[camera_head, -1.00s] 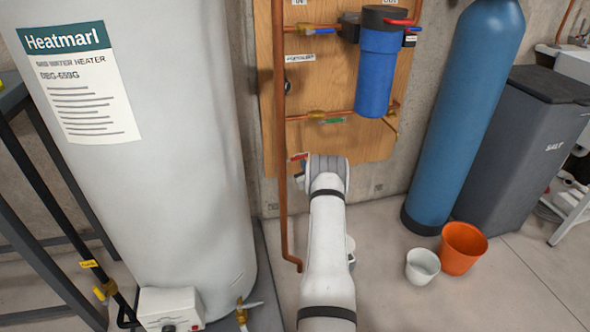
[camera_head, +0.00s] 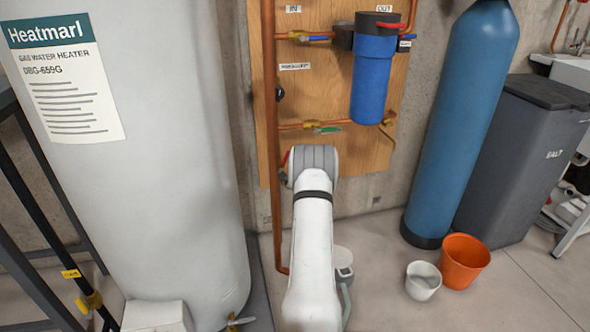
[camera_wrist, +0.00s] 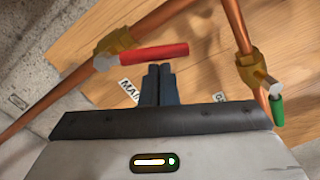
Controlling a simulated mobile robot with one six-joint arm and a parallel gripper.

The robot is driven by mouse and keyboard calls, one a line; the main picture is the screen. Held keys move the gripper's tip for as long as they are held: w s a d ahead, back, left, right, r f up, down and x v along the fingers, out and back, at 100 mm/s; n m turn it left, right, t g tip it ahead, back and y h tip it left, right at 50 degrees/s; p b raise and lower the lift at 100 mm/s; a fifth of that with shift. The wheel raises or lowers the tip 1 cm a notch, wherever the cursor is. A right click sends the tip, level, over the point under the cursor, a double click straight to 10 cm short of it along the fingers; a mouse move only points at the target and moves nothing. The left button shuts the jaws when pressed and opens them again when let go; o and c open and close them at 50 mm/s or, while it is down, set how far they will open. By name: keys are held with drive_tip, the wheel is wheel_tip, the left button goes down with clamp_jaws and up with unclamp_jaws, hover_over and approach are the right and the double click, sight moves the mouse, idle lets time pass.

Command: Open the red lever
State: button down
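The red lever (camera_wrist: 154,54) sits on a brass valve (camera_wrist: 114,42) on a copper pipe in the wrist view. The lever points right from the valve, across the pipe's slanting line. My gripper (camera_wrist: 159,69) has its two dark fingers close together, with nothing seen between them. Their tips are just below the red lever in the picture; I cannot tell whether they touch it. In the head view a sliver of the red lever (camera_head: 285,160) shows left of my arm's end, which hides the gripper and most of the valve.
A green lever (camera_wrist: 277,110) hangs from another valve at the right. A blue filter housing (camera_head: 372,80) is on the wooden panel (camera_head: 344,160). A water heater (camera_head: 150,170) stands left, a blue tank (camera_head: 462,120) right. White (camera_head: 423,281) and orange (camera_head: 463,262) buckets stand on the floor.

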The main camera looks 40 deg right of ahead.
drive_tip(key=shift+w+a+r+b, duration=0.25)
drive_tip(key=shift+a+r+b, duration=0.1)
drive_tip(key=shift+a, duration=0.1)
drive_tip(key=shift+w+a+r+b, duration=0.25)
drive_tip(key=shift+a+b, duration=0.05)
drive_tip(key=shift+a, duration=0.15)
drive_tip(key=shift+w+a+r, duration=0.1)
drive_tip(key=s+a+p, duration=0.1)
drive_tip(key=s+p, duration=0.1)
drive_tip(key=s, duration=0.9)
drive_tip(key=shift+s, duration=0.4)
idle(0.3)
